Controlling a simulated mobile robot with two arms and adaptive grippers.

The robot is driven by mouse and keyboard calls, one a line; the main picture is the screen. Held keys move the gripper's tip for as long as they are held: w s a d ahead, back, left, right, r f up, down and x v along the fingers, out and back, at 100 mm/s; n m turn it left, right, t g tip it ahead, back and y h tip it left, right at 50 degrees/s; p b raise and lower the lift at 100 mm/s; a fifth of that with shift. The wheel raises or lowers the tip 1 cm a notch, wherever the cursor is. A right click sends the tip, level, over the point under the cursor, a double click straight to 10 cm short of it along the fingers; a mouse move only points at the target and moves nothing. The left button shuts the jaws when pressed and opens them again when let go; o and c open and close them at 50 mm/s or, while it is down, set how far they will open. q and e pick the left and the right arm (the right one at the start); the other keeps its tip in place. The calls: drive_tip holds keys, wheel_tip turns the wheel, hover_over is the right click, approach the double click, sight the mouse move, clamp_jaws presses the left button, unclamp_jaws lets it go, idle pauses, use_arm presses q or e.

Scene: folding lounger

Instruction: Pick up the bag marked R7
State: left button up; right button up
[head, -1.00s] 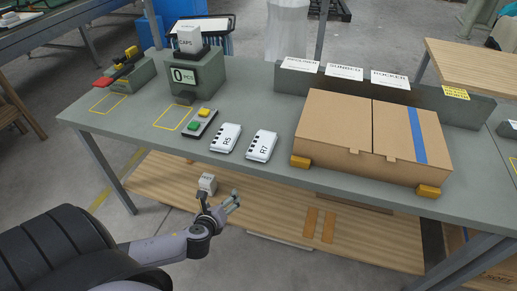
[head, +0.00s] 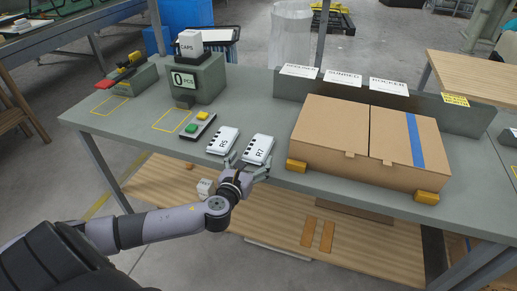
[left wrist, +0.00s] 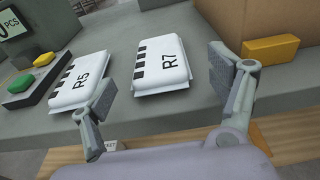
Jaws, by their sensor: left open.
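The white bag marked R7 (head: 259,149) lies flat on the grey-green bench near its front edge. In the left wrist view the R7 bag (left wrist: 161,66) lies ahead of the spread fingers, nearer the middle. My left gripper (head: 247,164) is open and empty at the bench's front edge, just short of the R7 bag. The left wrist view shows its two fingers (left wrist: 165,90) apart, with the left one overlapping the edge of the R5 bag. The white bag marked R5 (head: 222,140) lies to the left of R7. My right gripper is not in view.
A control box with green and yellow buttons (head: 199,126) sits left of the bags. A large cardboard box (head: 335,127) stands to the right, with yellow corner blocks (head: 296,166). A scale reading 0 PCS (head: 185,80) stands behind. A wooden shelf (head: 160,175) runs below.

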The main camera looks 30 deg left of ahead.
sight(257, 149)
use_arm(q)
drive_tip(key=shift+x, duration=3.2)
drive_tip(key=shift+s+a+f, duration=0.1)
drive_tip(key=c, duration=1.2)
